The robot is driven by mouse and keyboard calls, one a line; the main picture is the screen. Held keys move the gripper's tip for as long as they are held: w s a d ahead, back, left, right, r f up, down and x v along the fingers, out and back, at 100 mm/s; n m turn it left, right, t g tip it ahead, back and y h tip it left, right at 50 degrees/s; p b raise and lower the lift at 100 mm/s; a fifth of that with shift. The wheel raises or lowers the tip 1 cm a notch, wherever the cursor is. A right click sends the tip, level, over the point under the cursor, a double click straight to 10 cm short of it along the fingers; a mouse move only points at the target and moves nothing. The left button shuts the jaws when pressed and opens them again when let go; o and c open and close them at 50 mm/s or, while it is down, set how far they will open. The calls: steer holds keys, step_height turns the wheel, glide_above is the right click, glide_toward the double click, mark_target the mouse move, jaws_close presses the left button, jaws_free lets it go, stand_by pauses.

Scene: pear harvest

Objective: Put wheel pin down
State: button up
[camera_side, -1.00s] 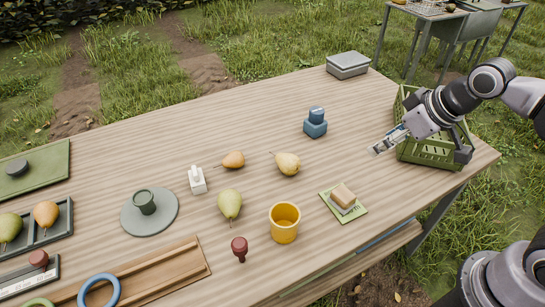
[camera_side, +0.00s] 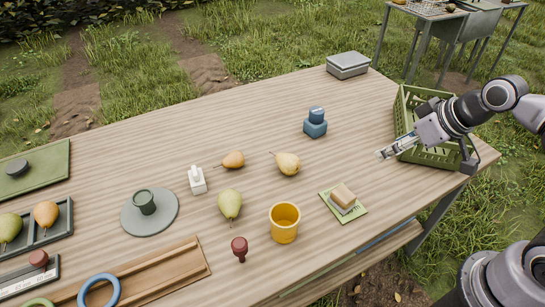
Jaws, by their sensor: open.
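I cannot pick out a wheel pin for certain. A dark red piece with a round knob and a short stem (camera_side: 240,248) stands on the front of the table, left of the yellow cup (camera_side: 285,234). My gripper (camera_side: 381,155) is at the right side of the table, in front of the green crate (camera_side: 433,156), pointing left. It is open, and I see nothing held in it. Its fingertips are small in the picture, and their height above the table is hard to tell.
A sponge on a green mat (camera_side: 358,212) lies below my gripper in the picture. Pears (camera_side: 288,164), a blue piece (camera_side: 315,124) and a white bottle (camera_side: 197,181) stand mid-table. A grey box (camera_side: 348,66) is at the back. Table between gripper and blue piece is clear.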

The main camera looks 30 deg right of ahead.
steer(key=w+a+f+n+g+y, duration=0.25)
steer(key=w+a+n, duration=0.2)
steer(key=a, duration=0.25)
steer(key=w+a+f+n+g+y, duration=0.1)
steer(key=w+a+n+g+y, duration=0.3)
steer(key=a, duration=0.3)
steer(key=n+g+y, duration=0.5)
steer(key=n, duration=0.8)
glide_toward(245, 238)
steer(key=shift+m, duration=0.25)
steer(key=x, duration=0.9)
steer(key=shift+w+f, duration=0.1)
steer(key=shift+f, duration=0.15)
jaws_close()
